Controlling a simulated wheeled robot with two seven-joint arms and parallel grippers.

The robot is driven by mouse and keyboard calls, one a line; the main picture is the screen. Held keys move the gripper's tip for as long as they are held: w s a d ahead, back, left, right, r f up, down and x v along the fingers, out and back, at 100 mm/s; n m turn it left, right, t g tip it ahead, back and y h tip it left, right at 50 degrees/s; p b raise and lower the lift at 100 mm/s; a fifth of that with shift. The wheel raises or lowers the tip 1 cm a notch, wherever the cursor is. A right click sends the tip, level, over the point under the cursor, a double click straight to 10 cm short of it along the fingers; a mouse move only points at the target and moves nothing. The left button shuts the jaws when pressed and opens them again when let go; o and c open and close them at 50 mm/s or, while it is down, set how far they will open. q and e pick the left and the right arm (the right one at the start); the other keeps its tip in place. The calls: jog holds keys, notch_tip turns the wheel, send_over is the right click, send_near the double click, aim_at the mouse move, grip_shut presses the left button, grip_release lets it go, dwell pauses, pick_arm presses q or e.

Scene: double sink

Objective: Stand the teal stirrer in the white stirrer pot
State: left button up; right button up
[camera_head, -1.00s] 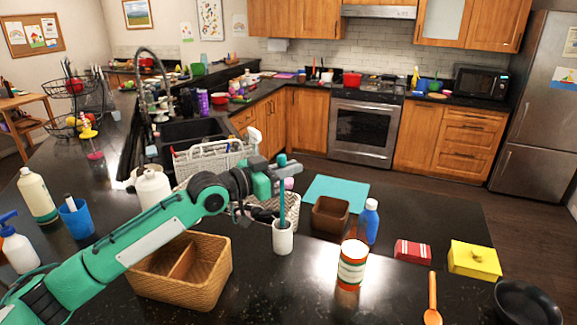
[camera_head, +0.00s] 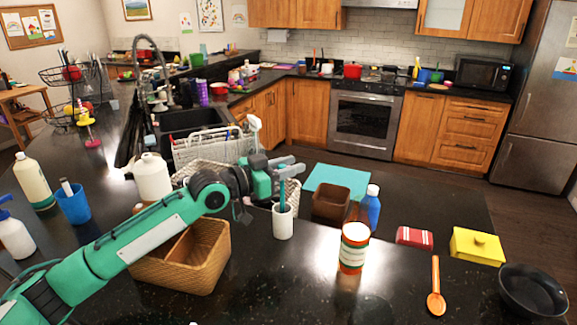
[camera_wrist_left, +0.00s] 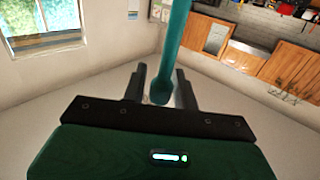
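The teal stirrer (camera_head: 282,191) stands close to upright, with its lower end inside the white stirrer pot (camera_head: 283,224). The pot stands upright on the dark counter, and its rim hides the stirrer's lower end. My left gripper (camera_head: 291,164) is above the pot at the stirrer's top. Its two fingers are apart, one on each side of the stirrer. In the left wrist view the stirrer (camera_wrist_left: 174,45) shows between the spread fingers (camera_wrist_left: 161,90), with gaps beside it. My right gripper is not in view.
A wicker basket (camera_head: 218,262) is left of the pot under my left arm. A brown box (camera_head: 331,205), a blue bottle (camera_head: 371,210) and an orange-and-white can (camera_head: 353,248) are to the right. The counter right in front of the pot is clear.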

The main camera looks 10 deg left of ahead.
pick_arm(q)
jog(key=shift+o, duration=0.2)
jog(key=shift+r, duration=0.35)
notch_tip(320, 180, up, 19)
jog(key=b, duration=0.4)
jog(key=shift+r, duration=0.15)
dwell(0.4)
